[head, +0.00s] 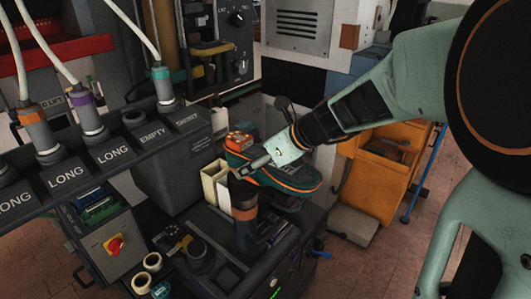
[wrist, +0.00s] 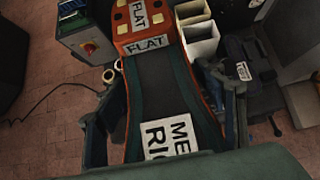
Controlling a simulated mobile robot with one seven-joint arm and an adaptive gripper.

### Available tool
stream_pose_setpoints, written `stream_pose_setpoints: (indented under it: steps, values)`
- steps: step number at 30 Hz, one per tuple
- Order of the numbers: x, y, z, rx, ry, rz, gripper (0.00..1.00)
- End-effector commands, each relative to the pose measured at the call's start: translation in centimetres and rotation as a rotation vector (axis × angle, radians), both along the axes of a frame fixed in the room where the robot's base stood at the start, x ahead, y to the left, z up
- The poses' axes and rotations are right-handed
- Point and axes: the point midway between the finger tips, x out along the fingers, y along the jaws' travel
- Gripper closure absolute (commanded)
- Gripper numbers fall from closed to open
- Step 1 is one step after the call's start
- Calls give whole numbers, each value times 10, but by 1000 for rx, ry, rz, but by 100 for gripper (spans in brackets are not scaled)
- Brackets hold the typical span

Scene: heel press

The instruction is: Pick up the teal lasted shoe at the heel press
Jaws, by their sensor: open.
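The teal lasted shoe (head: 290,183) with orange edging sits sole up on a dark post (head: 245,232) with a brown band in the head view. My gripper (head: 252,168) is at the shoe, with a finger visible along its near side. In the wrist view the shoe's dark sole (wrist: 165,88) runs between my two open fingers (wrist: 165,112), one on each side. Labels reading "FLAT" lie at its orange heel end, and a partly hidden white label lies nearer the wrist. Whether the fingers touch the shoe cannot be told.
Cream boxes (head: 213,180) stand close behind the post. A rack (head: 110,150) with labelled slots and cabled tools spans the left. An orange cabinet (head: 375,175) stands at the right. Rolls of tape (head: 147,270) lie at the front left.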

Motion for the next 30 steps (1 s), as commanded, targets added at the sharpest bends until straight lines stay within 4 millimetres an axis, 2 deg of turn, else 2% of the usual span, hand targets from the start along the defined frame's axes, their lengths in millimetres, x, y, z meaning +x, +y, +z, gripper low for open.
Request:
stream_pose_setpoints:
  steps: [1, 3, 11, 27, 30]
  values:
    - [3, 5, -10, 0, 1, 2, 36]
    - [6, 9, -14, 0, 0, 1, 36]
    - [8, 10, -13, 0, 0, 0, 36]
    - [7, 10, -13, 0, 2, 1, 96]
    - [8, 11, -12, 1, -2, 1, 100]
